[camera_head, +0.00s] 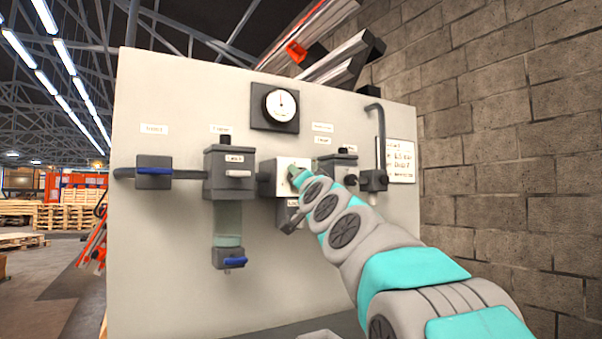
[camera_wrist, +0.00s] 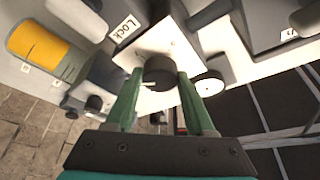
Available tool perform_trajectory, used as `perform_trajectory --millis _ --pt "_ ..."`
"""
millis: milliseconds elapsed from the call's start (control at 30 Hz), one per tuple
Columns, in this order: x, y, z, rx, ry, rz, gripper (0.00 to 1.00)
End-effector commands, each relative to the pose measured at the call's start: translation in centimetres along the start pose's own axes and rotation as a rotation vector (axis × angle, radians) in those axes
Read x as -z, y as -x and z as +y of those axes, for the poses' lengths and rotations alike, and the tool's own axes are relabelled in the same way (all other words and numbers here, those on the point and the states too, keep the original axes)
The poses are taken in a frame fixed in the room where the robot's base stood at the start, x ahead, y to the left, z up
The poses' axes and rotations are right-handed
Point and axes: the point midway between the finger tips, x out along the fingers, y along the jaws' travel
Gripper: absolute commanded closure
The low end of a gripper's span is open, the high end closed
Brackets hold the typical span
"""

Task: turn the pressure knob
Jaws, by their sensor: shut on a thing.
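The pressure knob (camera_wrist: 159,70) is a dark round knob on a pale plate, seen in the wrist view. My gripper (camera_wrist: 160,78) has its two green fingers on either side of the knob and is shut on it. In the head view my gripper (camera_head: 296,178) reaches the pale plate (camera_head: 291,163) in the middle of the panel, and my arm comes in from the lower right. The knob is hidden behind my gripper there. A round white gauge (camera_head: 280,105) is above it; its needle points about straight up. A "Lock" label (camera_wrist: 124,28) is beside the plate in the wrist view.
A grey panel (camera_head: 165,265) carries the pipework. A bent pipe (camera_head: 379,140) stands right. A block wall (camera_head: 510,150) is on the right.

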Motion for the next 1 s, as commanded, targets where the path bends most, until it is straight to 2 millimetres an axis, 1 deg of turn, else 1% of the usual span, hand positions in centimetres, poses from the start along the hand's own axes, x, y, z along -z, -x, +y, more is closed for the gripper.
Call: perform_trajectory --millis 67,600,1000 --pt "0.40 -0.04 0.13 -0.016 -0.023 0.006 1.00" --pt "0.33 0.03 -0.06 -0.093 -0.218 0.005 1.00" --pt "0.16 -0.01 -0.12 -0.119 -0.287 0.002 1.00"
